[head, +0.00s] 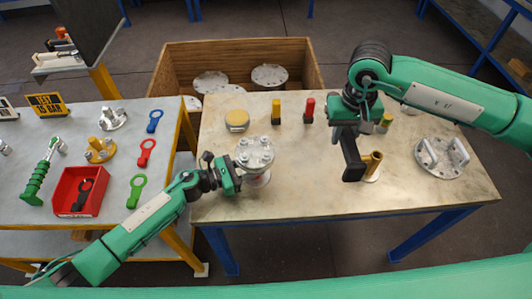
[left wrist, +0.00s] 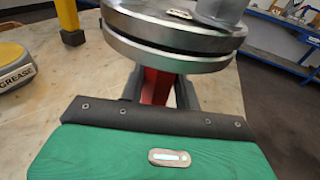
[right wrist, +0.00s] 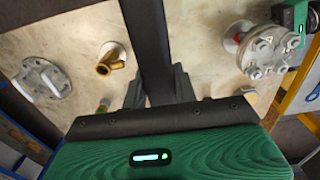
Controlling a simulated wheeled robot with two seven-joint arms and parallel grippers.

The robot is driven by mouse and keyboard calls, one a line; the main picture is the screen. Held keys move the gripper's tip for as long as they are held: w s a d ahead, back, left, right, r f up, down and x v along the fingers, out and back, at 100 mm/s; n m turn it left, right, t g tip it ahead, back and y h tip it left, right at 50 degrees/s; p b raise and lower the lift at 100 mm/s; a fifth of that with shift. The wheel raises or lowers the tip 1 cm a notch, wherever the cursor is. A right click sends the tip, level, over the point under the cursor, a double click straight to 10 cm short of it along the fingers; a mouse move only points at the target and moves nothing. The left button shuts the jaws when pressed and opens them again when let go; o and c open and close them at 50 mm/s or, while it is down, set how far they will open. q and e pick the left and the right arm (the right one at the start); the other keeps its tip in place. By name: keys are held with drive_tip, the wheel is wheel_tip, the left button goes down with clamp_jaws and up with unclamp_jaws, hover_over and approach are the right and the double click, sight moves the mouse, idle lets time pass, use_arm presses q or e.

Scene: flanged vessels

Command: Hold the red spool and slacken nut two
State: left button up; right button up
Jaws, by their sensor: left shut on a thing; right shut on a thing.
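The red spool (left wrist: 157,86) shows in the left wrist view below a round metal flange (left wrist: 180,38); in the head view the flange top (head: 255,151) carries several bolts and nuts. My left gripper (head: 230,177) is shut on the spool's red body from the left, under the flange. My right gripper (head: 348,128) is shut on a dark bar-shaped tool (head: 352,163), held above the table to the right of the spool, apart from it. In the right wrist view the tool (right wrist: 150,45) runs up between the fingers. The nuts (right wrist: 264,45) show there too; I cannot tell which is nut two.
A grease tin (head: 237,120), a yellow post (head: 276,112), a red-topped post (head: 308,110), a brass elbow (head: 373,162) and a handled flange (head: 442,157) stand on the table. A wooden crate (head: 240,52) is behind. The left table (head: 115,190) holds coloured wrenches and a red bin (head: 66,192).

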drive_tip(key=s+a+n, duration=0.4)
drive_tip(key=s+a, duration=0.5)
drive_tip(key=a, duration=0.4)
drive_tip(key=shift+n, duration=0.3)
drive_tip(key=shift+a+f, duration=0.15)
drive_tip(key=shift+f, duration=1)
drive_tip(key=shift+a+f, duration=0.1)
drive_tip(key=shift+f, duration=1)
drive_tip(key=shift+f, duration=0.25)
drive_tip(key=shift+f, duration=1)
